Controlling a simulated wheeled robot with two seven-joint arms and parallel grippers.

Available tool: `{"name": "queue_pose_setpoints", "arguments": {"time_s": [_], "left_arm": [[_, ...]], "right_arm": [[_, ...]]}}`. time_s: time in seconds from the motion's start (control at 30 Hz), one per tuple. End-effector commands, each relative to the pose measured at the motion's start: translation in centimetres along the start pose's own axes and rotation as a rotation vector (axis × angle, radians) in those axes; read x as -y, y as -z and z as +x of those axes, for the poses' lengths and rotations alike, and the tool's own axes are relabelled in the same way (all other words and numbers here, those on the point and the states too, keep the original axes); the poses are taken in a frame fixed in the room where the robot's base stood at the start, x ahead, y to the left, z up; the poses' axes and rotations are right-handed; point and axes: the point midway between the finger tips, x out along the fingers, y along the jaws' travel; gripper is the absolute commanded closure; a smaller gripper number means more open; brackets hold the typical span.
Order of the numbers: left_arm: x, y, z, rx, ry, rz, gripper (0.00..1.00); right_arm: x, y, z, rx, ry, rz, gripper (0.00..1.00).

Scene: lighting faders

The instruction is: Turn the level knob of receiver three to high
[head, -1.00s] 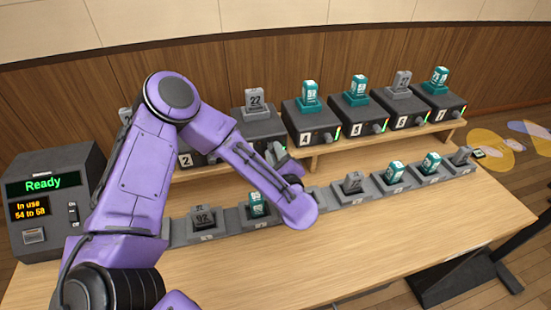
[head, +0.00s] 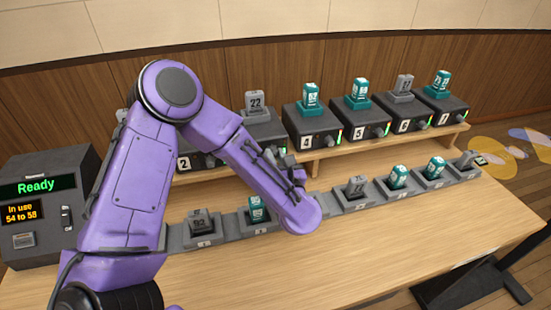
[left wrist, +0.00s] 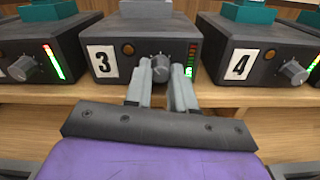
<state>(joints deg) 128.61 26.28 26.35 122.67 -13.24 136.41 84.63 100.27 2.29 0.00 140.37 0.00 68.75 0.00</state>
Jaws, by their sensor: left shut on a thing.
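Receiver three is a dark box (left wrist: 125,45) with a white "3" label, in the middle of the left wrist view. My right gripper is not in view.
Receiver four (left wrist: 245,55) stands close to the right, with its own knob (left wrist: 293,72). The receivers stand on a raised wooden shelf (head: 340,150). A row of charging docks (head: 350,203) lies below, under my left arm. The front table top (head: 370,245) is clear.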

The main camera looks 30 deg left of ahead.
Motion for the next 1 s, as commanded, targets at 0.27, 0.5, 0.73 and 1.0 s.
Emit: {"name": "queue_pose_setpoints", "arguments": {"time_s": [0.27, 0.5, 0.73, 1.0], "left_arm": [[0.0, 0.0, -0.1, -0.001, 0.001, 0.265, 1.0], [0.0, 0.0, -0.1, -0.001, 0.001, 0.493, 1.0], [0.0, -0.1, -0.1, 0.0, 0.003, 0.712, 1.0], [0.1, -0.1, -0.2, 0.002, 0.004, 0.969, 1.0]], "right_arm": [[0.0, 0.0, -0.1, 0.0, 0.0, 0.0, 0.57], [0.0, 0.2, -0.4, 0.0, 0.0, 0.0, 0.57], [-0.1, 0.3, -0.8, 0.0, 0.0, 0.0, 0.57], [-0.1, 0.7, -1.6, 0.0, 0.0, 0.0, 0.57]]}}
